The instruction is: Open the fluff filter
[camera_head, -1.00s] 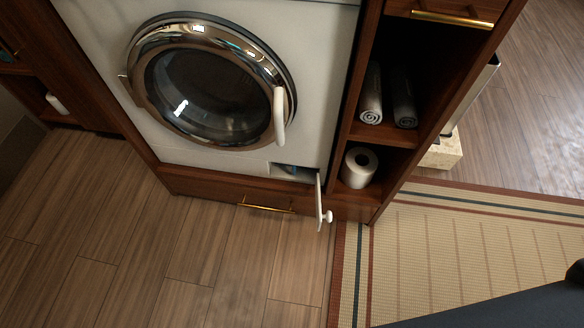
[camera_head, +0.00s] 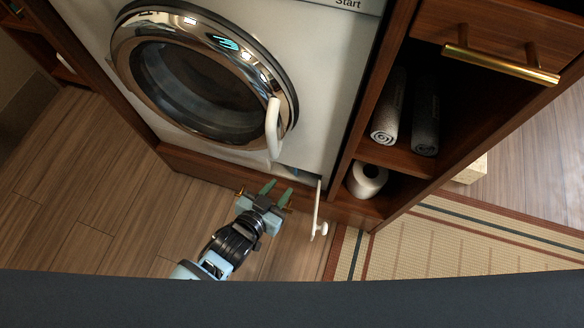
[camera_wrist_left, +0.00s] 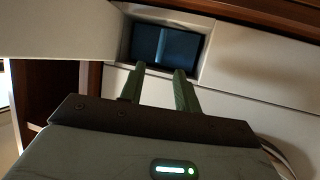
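The fluff filter flap (camera_head: 316,208) is a thin white panel with a round knob. It stands swung out from the lower right of the white washing machine (camera_head: 325,110). Behind it is a small recess, partly hidden in the head view; the left wrist view shows a dark blue panel (camera_wrist_left: 166,46) inside its pale frame. My left gripper (camera_head: 276,192) has green fingers, apart and empty, in front of the machine's base, left of the flap. In the left wrist view the fingertips (camera_wrist_left: 160,69) point at the recess. My right gripper is out of view.
The round machine door (camera_head: 205,85) with its white handle is shut above. A wooden shelf with rolled towels (camera_head: 388,120) and a paper roll (camera_head: 367,180) stands right. A brass-handled drawer (camera_head: 500,66) is above it. Wood floor is free at left.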

